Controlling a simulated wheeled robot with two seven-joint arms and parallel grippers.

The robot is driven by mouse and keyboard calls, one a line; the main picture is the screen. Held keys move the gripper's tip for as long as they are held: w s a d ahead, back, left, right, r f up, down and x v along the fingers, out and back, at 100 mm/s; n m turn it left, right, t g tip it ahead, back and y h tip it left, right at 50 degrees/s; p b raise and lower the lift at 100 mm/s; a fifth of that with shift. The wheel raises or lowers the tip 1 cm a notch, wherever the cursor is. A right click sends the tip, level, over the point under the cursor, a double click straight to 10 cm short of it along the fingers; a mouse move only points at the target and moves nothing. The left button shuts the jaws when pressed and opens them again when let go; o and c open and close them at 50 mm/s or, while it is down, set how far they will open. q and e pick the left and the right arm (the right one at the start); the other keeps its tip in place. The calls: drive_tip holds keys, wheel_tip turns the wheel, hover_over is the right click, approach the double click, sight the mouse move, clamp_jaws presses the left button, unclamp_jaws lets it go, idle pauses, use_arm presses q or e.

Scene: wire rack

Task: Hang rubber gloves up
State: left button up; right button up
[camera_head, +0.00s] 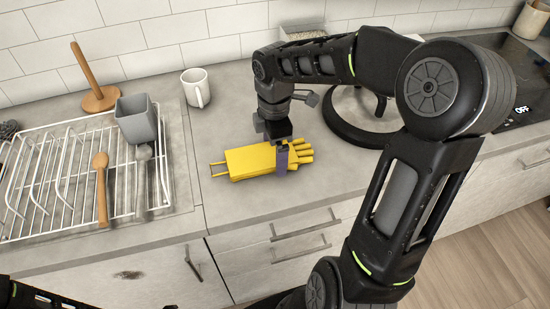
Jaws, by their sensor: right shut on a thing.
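A yellow rubber glove (250,161) lies on the grey counter, its fingers pointing right and a thin yellow wire-like loop sticking out at its left end. My right gripper (282,160) comes down from above and is shut on the glove near the base of its fingers. The glove appears to be at or just above the counter surface; I cannot tell which. The white wire rack (57,190) stands at the left. Only a bit of my left arm shows at the bottom left corner; its gripper is out of view.
On the rack are a grey cup (137,120), a wooden spoon (101,190) and a grey utensil (142,180). Behind stand a wooden holder (97,97) and a white mug (196,88). A dark round object (358,128) is behind my right arm. Counter between rack and glove is clear.

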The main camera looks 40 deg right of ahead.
sight(274, 153)
drive_tip(key=shift+r+p, duration=1.8)
drive_tip(key=shift+r, duration=0.5)
drive_tip(key=shift+f, duration=0.1)
